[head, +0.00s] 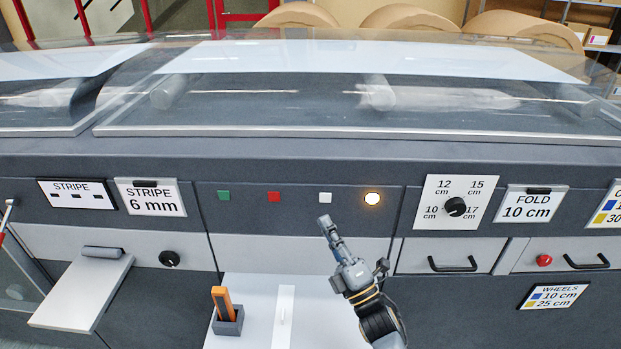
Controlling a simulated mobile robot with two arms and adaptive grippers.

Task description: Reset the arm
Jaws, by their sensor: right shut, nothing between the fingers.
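My right gripper (327,226) is shut and empty. My right arm comes in from the bottom, right of centre. To the right of the white button a round button (372,199) glows warm white. A green button (223,195) and a red button (274,197) sit to the left. My left gripper is not in the head view.
A white shelf (253,285) juts out below the buttons, with an orange item (222,301) in a grey holder (229,321). Another pale shelf (82,292) sticks out at left. A dial (456,207) and drawer handles (453,265) are at right. A clear cover tops the machine.

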